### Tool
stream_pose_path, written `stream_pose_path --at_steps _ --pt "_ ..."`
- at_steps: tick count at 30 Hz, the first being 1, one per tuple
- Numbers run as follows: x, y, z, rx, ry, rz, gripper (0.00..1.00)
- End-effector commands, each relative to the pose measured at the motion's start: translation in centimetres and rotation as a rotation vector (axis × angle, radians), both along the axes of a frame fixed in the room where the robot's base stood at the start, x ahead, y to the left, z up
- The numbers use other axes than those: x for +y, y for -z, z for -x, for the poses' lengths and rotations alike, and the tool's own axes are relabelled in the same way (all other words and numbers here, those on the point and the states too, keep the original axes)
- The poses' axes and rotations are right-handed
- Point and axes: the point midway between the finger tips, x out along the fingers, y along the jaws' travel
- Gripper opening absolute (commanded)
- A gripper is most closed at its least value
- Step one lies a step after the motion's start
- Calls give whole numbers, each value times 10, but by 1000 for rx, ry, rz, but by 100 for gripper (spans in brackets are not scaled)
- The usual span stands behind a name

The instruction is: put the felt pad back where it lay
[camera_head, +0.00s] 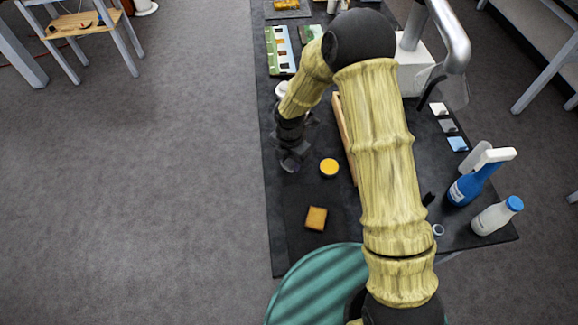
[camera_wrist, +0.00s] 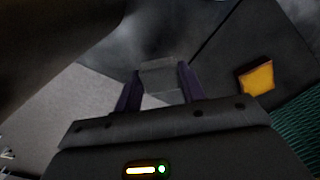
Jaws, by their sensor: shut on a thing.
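My gripper (camera_head: 291,150) is over the left side of the dark table, with its fingers pointing down. In the wrist view its two dark fingers (camera_wrist: 160,90) are closed on a grey, flat-looking piece, which I take to be the felt pad (camera_wrist: 160,72). The pad shows between and beyond the fingertips. In the head view the pad is hard to tell from the dark fingers. I cannot tell whether it touches the table. The gold fragment (camera_head: 316,218) lies on the darker mat in front of my gripper and also shows in the wrist view (camera_wrist: 257,79).
A round yellow pot (camera_head: 329,167) stands right of my gripper. A wooden-edged tray (camera_head: 341,118) lies partly behind my arm. The table's left edge is close.

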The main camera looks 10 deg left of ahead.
Motion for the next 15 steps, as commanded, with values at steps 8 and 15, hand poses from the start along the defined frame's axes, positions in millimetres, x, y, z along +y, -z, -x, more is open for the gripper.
stream_pose_path --at_steps 8,15 --pt "4 2 2 0 -8 0 21" --pt "4 31 2 2 -8 1 21"
